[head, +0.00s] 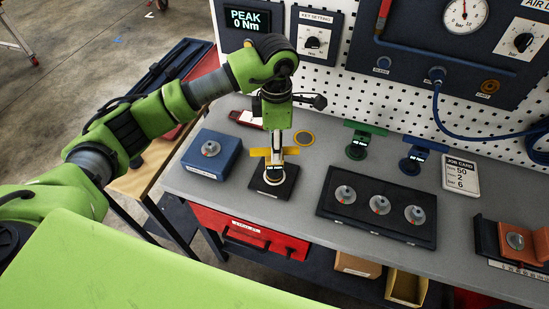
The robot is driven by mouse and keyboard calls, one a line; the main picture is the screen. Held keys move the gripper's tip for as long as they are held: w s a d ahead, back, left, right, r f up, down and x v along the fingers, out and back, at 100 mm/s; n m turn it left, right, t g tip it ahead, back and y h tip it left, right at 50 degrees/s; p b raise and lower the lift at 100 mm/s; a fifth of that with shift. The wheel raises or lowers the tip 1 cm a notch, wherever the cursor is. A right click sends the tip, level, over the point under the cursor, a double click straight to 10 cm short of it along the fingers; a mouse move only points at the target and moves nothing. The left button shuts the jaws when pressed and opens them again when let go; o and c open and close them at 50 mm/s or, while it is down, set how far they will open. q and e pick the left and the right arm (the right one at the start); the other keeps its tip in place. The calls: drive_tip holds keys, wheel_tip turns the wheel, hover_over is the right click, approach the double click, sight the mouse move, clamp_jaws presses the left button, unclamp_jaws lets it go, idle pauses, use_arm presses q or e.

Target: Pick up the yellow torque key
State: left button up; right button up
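The yellow torque key (262,152), with a T-shaped crossbar and a pale display on its stem, stands upright over a small black block (285,186) on the grey bench. My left gripper (277,147) points straight down from above, with its fingertips at the crossbar. The fingers look close together and partly cover the key's middle. I cannot tell whether they grip it. My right gripper is not in view.
A green key (365,129) and a blue key (425,143) stand to the right. A black tray (332,205) with three grey knobs lies in front of them. A blue box (208,166) is left of the block. A pegboard with panels rises behind the bench (455,223).

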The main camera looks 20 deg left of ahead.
use_arm(q)
drive_tip(key=shift+f, duration=0.6)
drive_tip(key=shift+s+f+p, duration=0.15)
drive_tip(key=shift+f+p, duration=0.1)
drive_tip(key=shift+p, duration=0.25)
drive_tip(key=f, duration=0.1)
drive_tip(key=f+p, duration=0.2)
drive_tip(key=f, duration=0.1)
drive_tip(key=shift+s+a, duration=0.1)
drive_tip(key=shift+s, duration=0.15)
drive_tip(key=shift+f, duration=0.35)
drive_tip(key=shift+w, duration=0.1)
clamp_jaws()
